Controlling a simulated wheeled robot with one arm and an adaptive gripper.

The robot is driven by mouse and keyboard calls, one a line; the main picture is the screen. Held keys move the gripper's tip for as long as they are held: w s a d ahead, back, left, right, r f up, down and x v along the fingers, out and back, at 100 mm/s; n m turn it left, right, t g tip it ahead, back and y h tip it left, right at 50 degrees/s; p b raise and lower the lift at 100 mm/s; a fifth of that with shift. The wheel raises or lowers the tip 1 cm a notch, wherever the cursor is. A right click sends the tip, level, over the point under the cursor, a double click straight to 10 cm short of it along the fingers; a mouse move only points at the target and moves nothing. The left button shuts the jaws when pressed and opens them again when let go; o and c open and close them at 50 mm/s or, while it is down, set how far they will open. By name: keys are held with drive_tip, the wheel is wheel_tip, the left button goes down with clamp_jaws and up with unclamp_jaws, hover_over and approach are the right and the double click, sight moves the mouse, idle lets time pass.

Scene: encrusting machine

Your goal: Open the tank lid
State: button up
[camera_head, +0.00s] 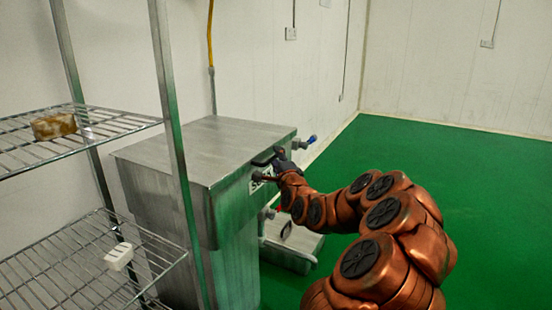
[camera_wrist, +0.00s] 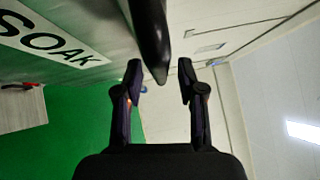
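The tank (camera_head: 230,255) is a grey metal box with a flat lid (camera_head: 205,150), which lies closed on top. A dark handle (camera_head: 262,160) sticks out at the lid's front right edge. In the wrist view the handle (camera_wrist: 150,35) comes down from the top as a black bar, its rounded tip between my fingertips. My gripper (camera_head: 279,154) is at the handle, also seen in the wrist view (camera_wrist: 160,73). Its fingers are apart, with visible gaps on both sides of the bar. A label reading "SOAK" (camera_wrist: 50,38) is on the tank's front.
A wire shelf rack (camera_head: 165,80) stands close on the left, holding a brown block (camera_head: 54,125) and a white piece (camera_head: 119,256). A low grey box (camera_head: 290,250) sits on the floor by the tank. A blue-handled valve (camera_head: 309,140) is behind my gripper. Green floor (camera_head: 460,180) is open to the right.

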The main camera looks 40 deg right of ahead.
drive_tip(key=shift+w+d, duration=0.1)
drive_tip(key=shift+w, duration=0.25)
drive_tip(key=shift+r, duration=0.1)
clamp_jaws()
idle(0.5)
